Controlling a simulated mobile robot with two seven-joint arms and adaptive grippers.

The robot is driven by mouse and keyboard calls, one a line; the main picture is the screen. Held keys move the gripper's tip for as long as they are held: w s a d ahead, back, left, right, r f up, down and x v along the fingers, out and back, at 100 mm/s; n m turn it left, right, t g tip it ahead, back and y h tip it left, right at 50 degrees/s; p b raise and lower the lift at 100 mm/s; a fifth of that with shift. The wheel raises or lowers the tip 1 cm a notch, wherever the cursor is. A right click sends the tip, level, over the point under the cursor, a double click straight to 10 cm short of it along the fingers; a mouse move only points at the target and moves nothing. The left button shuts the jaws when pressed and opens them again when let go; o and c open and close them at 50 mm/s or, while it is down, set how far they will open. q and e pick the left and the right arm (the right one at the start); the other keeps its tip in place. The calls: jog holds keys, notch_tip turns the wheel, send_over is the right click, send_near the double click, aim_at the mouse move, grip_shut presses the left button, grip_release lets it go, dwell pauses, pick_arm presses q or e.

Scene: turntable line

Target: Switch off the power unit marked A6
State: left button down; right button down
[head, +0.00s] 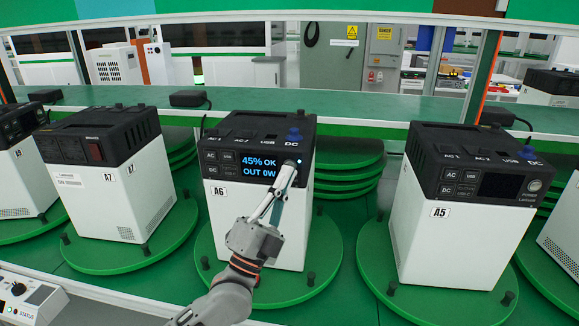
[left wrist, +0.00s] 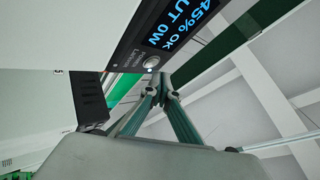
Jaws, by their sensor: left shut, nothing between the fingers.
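The power unit marked A6 (head: 232,228) stands upright on a round green turntable in the middle of the head view. Its screen (head: 243,167) is lit and reads "45% OK OUT 0W"; part of it also shows in the left wrist view (left wrist: 178,24). The round power button (left wrist: 151,62) sits beside the screen in the left wrist view. My left gripper (head: 286,172) is shut and empty, its fingertips at the front panel just right of the screen, covering the button's area in the head view. In the left wrist view the fingertips (left wrist: 161,88) are close to the button; contact cannot be told.
Unit A7 (head: 105,200) stands to the left and unit A5 (head: 447,236), with a dark screen, to the right, each on its own green turntable (head: 374,258). A green shelf (head: 365,112) runs behind. A white status box (head: 28,297) is at lower left.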

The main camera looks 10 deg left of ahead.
dwell(0.8)
pick_arm(q)
jog(key=shift+y, duration=0.3)
jog(key=shift+w, duration=0.4)
jog(key=shift+w, duration=0.15)
jog(key=shift+w+p, duration=0.2)
jog(key=shift+p, duration=0.1)
dwell(0.5)
jog(key=shift+s, duration=0.1)
jog(key=shift+s+p, duration=0.55)
jog(key=shift+s, duration=0.15)
